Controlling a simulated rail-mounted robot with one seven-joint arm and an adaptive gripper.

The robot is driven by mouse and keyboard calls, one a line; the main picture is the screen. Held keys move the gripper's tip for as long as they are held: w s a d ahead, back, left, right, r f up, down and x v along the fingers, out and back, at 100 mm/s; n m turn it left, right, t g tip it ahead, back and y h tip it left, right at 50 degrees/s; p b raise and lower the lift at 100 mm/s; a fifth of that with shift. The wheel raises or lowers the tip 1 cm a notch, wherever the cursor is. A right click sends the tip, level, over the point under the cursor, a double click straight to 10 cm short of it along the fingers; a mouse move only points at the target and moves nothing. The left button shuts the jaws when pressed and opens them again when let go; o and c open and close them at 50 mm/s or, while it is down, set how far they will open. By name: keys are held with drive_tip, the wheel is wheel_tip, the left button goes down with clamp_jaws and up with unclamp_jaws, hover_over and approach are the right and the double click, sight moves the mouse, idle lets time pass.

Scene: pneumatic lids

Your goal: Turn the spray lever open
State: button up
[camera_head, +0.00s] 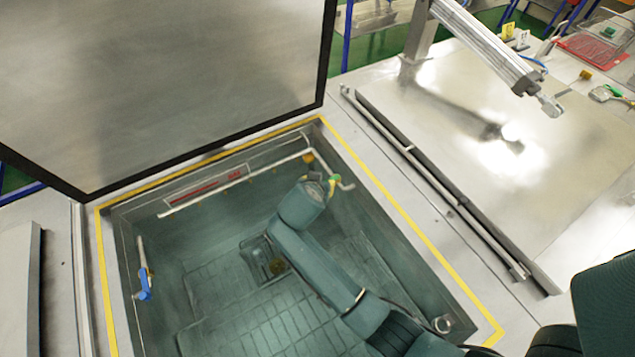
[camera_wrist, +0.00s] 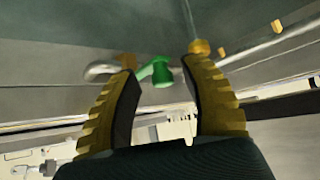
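A green lever (camera_head: 335,181), which looks like the spray lever, sits on the pipe at the back right corner of the sunken basin. In the wrist view the green lever (camera_wrist: 161,72) shows ahead, in the gap between my two yellow ribbed fingers. My gripper (camera_wrist: 158,80) is open, with nothing held. In the head view my gripper (camera_head: 317,178) is close beside the green lever, and my arm partly hides the fingers. I cannot tell whether a finger touches the lever.
The basin has a yellow-edged rim (camera_head: 402,220). A raised lid (camera_head: 160,80) stands behind it. A blue lever (camera_head: 144,284) is on the left wall. A pneumatic cylinder (camera_head: 490,45) hangs over a closed lid (camera_head: 500,150) at right. A pipe (camera_head: 235,183) runs along the back wall.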

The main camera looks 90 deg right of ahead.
drive_tip(key=v, duration=1.2)
idle(0.3)
